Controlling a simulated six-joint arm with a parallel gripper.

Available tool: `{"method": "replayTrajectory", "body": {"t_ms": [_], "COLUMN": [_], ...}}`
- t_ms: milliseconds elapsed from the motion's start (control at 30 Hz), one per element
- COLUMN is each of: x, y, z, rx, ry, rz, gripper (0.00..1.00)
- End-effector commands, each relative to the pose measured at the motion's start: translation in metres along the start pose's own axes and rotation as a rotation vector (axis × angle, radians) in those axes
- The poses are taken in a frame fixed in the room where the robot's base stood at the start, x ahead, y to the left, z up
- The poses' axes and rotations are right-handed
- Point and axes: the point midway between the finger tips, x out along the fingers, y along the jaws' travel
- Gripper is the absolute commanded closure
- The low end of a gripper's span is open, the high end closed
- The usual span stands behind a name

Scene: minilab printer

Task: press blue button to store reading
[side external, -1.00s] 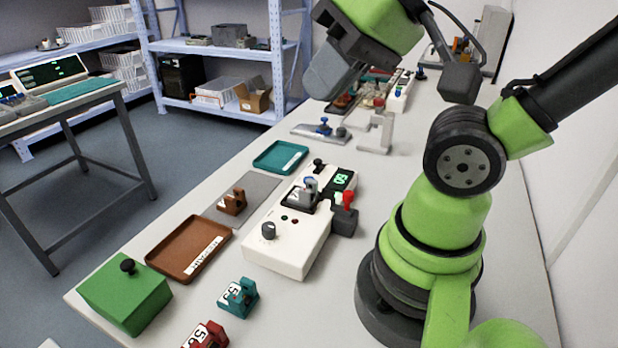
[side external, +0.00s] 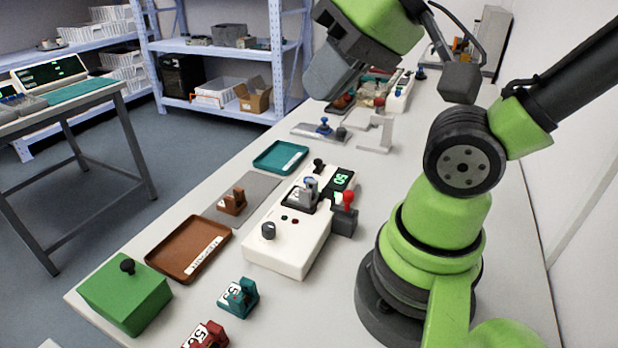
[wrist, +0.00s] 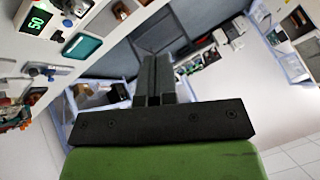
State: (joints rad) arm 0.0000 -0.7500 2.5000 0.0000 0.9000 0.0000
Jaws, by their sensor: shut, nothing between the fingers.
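The white instrument (side external: 288,250) stands in the middle of the bench in the side external view. It has a dark knob, small red and dark buttons (side external: 289,219), and a green display (side external: 341,180). A grey piece with a blue top (side external: 310,182) sits in its dark recess. In the wrist view the display (wrist: 36,22) reads about 50. I cannot tell which blue part is the button. My gripper (side external: 330,75) is high above the far part of the bench, clear of the instrument. Its fingers (wrist: 153,65) are together and empty.
A red-knobbed lever (side external: 348,198) stands at the instrument's right. A teal tray (side external: 262,163), brown tray (side external: 160,262), green box (side external: 125,300) and teal block (side external: 238,297) lie around it. A blue-knobbed fixture (side external: 324,126) stands farther back.

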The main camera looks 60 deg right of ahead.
Motion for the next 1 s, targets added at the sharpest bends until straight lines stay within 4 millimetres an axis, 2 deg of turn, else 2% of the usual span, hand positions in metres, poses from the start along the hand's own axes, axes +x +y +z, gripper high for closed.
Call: {"method": "replayTrajectory", "body": {"t_ms": [667,767,867,1000], "x": [0.002,0.010,0.023,0.049], "y": [0.000,-0.001,-0.001,0.005], "z": [-0.001,-0.004,-0.012,-0.032], "rx": [0.040,0.174,0.424,0.919], "ry": [-0.012,-0.049,-0.106,-0.181], "rz": [-0.001,-0.005,-0.011,-0.025], "gripper": [1.00,1.00,1.00,1.00]}}
